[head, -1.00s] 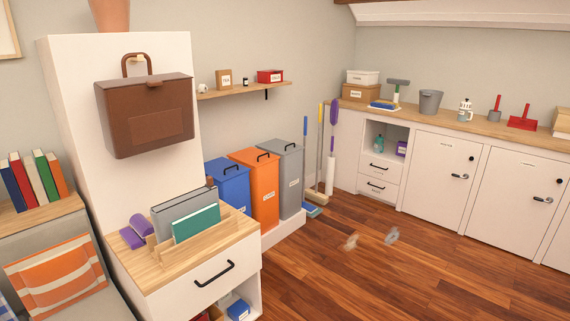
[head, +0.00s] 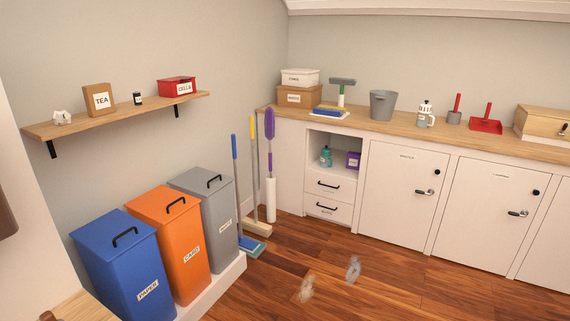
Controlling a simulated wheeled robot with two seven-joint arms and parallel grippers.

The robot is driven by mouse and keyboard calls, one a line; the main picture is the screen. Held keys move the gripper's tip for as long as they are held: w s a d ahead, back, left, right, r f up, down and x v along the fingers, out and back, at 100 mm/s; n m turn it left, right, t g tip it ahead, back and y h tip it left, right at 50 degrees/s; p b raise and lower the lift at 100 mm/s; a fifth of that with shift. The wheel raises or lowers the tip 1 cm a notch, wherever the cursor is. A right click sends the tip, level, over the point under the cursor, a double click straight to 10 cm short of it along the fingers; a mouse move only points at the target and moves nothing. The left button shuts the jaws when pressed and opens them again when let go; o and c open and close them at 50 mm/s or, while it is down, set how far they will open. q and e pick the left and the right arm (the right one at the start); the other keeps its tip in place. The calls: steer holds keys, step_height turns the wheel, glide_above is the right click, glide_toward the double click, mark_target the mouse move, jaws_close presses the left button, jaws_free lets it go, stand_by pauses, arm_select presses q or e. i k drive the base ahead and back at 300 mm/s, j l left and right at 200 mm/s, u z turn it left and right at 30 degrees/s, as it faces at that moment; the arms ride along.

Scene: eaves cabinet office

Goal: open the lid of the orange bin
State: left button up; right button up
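The orange bin (head: 184,252) stands in the head view between a blue bin (head: 128,270) and a grey bin (head: 211,222). Its orange lid (head: 163,203) is shut and has a black handle on top. The three bins stand close together on a low white plinth (head: 232,276) against the wall. Neither of my grippers is in view.
Brooms and a mop (head: 257,180) lean just right of the grey bin. Two blurry clumps (head: 353,269) lie on the open wooden floor. A shelf (head: 125,119) hangs above the bins. White cabinets (head: 402,190) line the right side.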

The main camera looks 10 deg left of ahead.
mark_target(162, 204)
steer(key=i+l+z, duration=0.1)
steer(key=i+z, duration=0.2)
steer(key=i, duration=1.2)
steer(key=i+j+u, duration=0.15)
steer(key=i+u, duration=0.15)
steer(key=u, duration=0.15)
steer(key=i+u, duration=0.6)
steer(key=u, duration=0.25)
steer(key=i+l+u, duration=0.15)
steer(key=u, duration=0.3)
steer(key=i, duration=0.1)
